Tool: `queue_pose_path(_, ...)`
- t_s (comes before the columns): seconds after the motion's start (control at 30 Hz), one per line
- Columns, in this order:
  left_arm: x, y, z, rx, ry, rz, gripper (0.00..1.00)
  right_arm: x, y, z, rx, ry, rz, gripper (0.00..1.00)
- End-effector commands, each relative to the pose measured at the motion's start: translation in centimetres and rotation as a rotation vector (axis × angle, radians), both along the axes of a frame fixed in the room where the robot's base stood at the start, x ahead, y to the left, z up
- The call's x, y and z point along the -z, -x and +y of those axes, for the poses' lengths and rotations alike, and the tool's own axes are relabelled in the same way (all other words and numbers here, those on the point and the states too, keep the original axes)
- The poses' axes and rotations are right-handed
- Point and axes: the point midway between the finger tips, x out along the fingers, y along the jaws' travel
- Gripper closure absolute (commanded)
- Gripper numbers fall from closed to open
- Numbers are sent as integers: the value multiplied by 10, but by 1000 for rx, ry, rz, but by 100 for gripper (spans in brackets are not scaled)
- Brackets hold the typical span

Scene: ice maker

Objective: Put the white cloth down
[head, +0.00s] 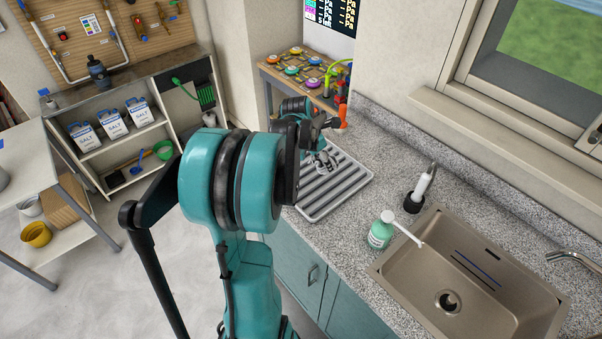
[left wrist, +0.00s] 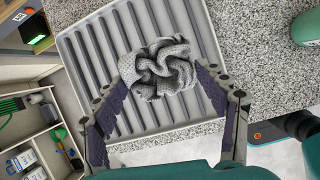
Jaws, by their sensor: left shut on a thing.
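The white cloth (left wrist: 158,68) is a crumpled, knitted bundle between the fingertips of my left gripper (left wrist: 160,85) in the left wrist view. My left gripper is shut on it. In the head view my left gripper (head: 321,150) is over the grey ribbed tray (head: 352,186) on the counter, and a small part of the cloth (head: 326,161) shows under it. The tray also shows behind the cloth in the left wrist view (left wrist: 76,78). I cannot tell whether the cloth touches the tray. My right gripper is not in view.
A green soap bottle (head: 381,230) and a white-handled brush in a dark holder (head: 421,188) stand between the tray and the steel sink (head: 395,271). A small table with coloured discs (head: 292,70) is beyond the tray. Shelves with salt boxes (head: 112,122) stand at left.

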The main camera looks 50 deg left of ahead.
Motion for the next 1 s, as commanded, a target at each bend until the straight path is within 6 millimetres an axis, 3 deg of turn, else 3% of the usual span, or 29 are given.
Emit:
queue_pose_path(0.1, 21, 10, 30, -5, 0, -2, 74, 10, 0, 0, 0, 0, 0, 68)
queue_pose_path(0.33, 42, 21, 64, -2, 1, 0, 74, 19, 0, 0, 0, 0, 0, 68)
queue_pose_path(0.53, 53, 23, 69, 1, 0, -1, 74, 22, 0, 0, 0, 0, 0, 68)
queue_pose_path(0.73, 83, 23, 69, 1, 0, 0, 74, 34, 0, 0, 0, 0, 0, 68)
queue_pose_path(1.0, 84, 23, 68, 1, 0, 0, 74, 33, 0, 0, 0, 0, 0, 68)
